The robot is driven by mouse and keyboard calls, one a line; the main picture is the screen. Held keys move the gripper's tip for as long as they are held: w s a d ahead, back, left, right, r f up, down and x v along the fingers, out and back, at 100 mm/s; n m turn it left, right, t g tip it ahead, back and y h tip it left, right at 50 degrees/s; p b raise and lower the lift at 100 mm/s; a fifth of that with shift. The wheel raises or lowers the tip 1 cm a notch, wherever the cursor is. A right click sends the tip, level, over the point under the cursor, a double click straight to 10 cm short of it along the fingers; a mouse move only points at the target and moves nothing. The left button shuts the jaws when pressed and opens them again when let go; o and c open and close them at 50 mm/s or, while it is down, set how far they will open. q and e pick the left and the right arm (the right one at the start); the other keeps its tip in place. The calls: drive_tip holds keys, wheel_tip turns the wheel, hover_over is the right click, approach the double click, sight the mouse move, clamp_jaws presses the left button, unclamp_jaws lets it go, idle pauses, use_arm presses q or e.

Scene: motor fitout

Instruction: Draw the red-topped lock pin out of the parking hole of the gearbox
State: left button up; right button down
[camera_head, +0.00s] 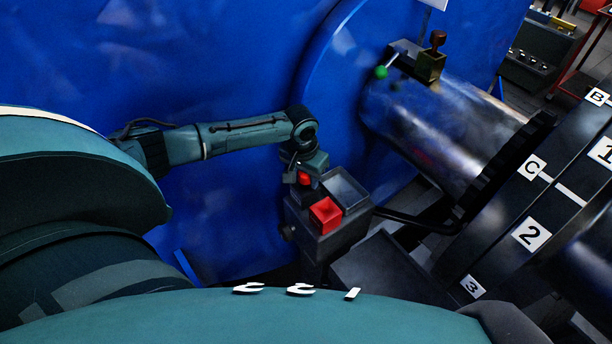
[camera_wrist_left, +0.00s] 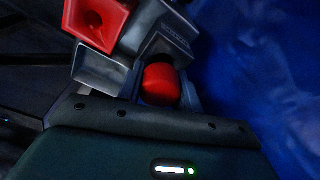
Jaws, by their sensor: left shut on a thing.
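My left gripper (camera_head: 304,177) is above the back left corner of a dark box, which I take for the gearbox (camera_head: 318,246). It is shut on the red-topped lock pin (camera_head: 305,179). In the left wrist view the pin's round red top (camera_wrist_left: 160,84) sits between the fingers. The pin's lower part is hidden, so I cannot tell how deep it sits in the hole. A red square socket (camera_head: 325,214) and an open grey socket (camera_head: 347,189) are beside it on the box top. The red socket also shows in the left wrist view (camera_wrist_left: 97,21). My right gripper is not in view.
A blue wall (camera_head: 230,75) stands close behind the arm. A shiny metal cylinder (camera_head: 440,125) to the right carries a green-knobbed lever (camera_head: 381,72) and a brass block (camera_head: 430,66) with a brown-red knob. A large dark numbered ring (camera_head: 545,200) fills the right side.

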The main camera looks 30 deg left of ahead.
use_arm(q)
drive_tip(key=shift+r+p, duration=0.35)
drive_tip(key=shift+r, duration=2.6)
